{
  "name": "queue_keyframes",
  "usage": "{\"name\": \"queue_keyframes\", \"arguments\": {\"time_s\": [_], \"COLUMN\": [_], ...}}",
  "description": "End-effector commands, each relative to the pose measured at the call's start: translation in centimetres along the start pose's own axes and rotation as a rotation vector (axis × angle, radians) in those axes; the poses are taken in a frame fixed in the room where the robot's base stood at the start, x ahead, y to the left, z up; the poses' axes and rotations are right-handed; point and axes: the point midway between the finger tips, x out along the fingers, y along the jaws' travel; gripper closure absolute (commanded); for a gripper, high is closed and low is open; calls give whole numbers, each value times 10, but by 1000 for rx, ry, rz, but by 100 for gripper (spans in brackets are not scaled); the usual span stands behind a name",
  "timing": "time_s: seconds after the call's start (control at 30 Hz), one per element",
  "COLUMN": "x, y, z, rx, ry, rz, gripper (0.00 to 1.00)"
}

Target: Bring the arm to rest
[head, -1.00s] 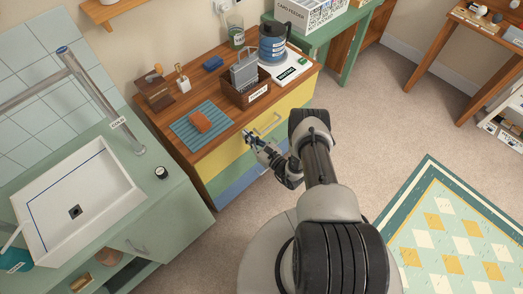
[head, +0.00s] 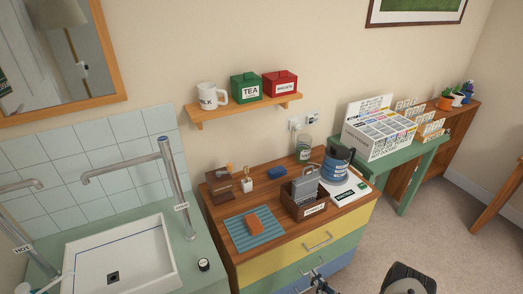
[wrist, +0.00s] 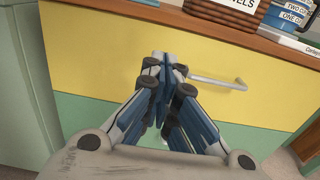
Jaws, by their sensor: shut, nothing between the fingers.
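My gripper (wrist: 163,62) is shut and empty in the wrist view, its blue-padded fingers together. It is in front of the yellow top drawer (wrist: 90,60) of the wooden-topped dresser, just left of the drawer's metal handle (wrist: 217,83). I cannot tell whether the fingertips touch the drawer front. In the head view only part of my gripper (head: 320,283) shows at the bottom edge, low in front of the dresser's drawers. Most of my arm is out of that view.
The dresser top (head: 270,252) bears a blue striped mat (head: 240,236) with an orange item, a dark crate (head: 306,208) and a blue jug (head: 335,166). A sink (head: 140,262) is on the left, a green table (head: 405,165) on the right.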

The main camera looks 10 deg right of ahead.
Motion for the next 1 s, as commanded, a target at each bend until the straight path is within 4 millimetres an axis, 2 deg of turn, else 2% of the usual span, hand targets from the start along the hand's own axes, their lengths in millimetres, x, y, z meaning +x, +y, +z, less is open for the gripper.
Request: {"name": "queue_keyframes", "arguments": {"time_s": [0.07,0.17,0.33,0.43,0.53,0.67,0.77,0.9,1.0], "x": [6,23,62,76,81,76,64,38,14], "y": [-2,-1,17,38,63,98,125,159,179], "z": [9,38,122,173,221,277,315,360,386], "rx": [-12,-48,-165,-251,-346,-488,-607,-795,-941], "ry": [-5,-17,-33,-30,-23,-3,17,54,86], "rz": [23,107,364,528,688,883,1024,1205,1321], "gripper": [100,100,100,100,100,100,100,100,100]}}
